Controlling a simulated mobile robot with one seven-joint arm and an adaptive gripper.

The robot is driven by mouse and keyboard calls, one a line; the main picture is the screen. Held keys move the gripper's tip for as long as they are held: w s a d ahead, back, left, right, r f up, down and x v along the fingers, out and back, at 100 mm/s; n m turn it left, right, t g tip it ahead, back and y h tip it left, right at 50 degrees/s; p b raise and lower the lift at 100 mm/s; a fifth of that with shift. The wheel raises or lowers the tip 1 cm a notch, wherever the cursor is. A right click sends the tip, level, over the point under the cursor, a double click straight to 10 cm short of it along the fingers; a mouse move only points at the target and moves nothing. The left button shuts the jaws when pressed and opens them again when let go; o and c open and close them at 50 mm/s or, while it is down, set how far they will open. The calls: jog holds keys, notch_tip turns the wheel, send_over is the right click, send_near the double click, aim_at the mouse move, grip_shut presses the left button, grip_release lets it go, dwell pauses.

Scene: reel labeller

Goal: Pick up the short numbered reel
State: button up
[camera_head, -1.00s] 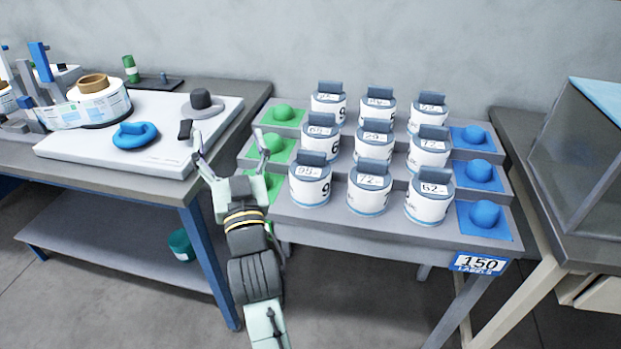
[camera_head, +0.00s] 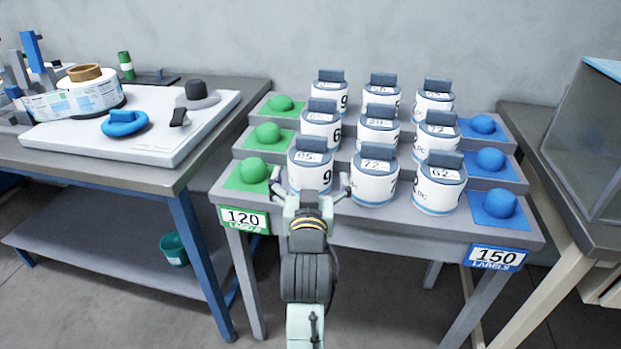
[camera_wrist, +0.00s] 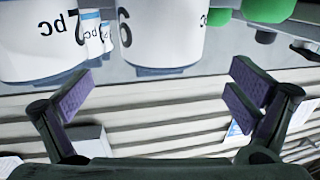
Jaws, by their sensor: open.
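Several white numbered reels with dark tops stand in three rows on a stepped grey rack. The front row holds a reel reading about 95 (camera_head: 308,176), one reading 72 (camera_head: 373,188) and one reading 62 (camera_head: 438,190). Which reel is the short one I cannot tell. My gripper (camera_head: 310,184) is open and empty, in front of the left front reel, its fingers spread to either side.
Green pads with domes (camera_head: 253,170) line the rack's left side above a 120 sign (camera_head: 244,218). Blue pads with domes (camera_head: 499,203) line its right above a 150 sign (camera_head: 497,257). Reels stand closely together. A workbench (camera_head: 160,178) is left; a glass-sided case (camera_head: 590,150) is right.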

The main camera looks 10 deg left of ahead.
aim_at(310, 153)
jog(key=shift+f+b, duration=0.25)
jog(key=shift+b, duration=0.25)
jog(key=shift+w+a+r+p, duration=0.2)
jog(key=shift+w+p, duration=0.2)
jog(key=shift+w, duration=0.2)
jog(key=shift+w+a+r+p, duration=0.15)
jog(key=shift+w+p, duration=0.2)
jog(key=shift+w, duration=0.25)
jog(key=shift+w+a+f+p, duration=0.1)
jog(key=shift+w+a+p, duration=0.15)
jog(key=shift+w, duration=0.7)
jog(key=shift+w+a+f+p, duration=0.1)
jog(key=shift+w+p, duration=0.25)
jog(key=shift+w, duration=0.55)
jog(key=shift+w+a+p, duration=0.2)
jog(key=shift+w+p, duration=0.1)
jog(key=shift+w, duration=0.65)
jog(key=shift+c, duration=0.5)
jog(key=c, duration=1.1)
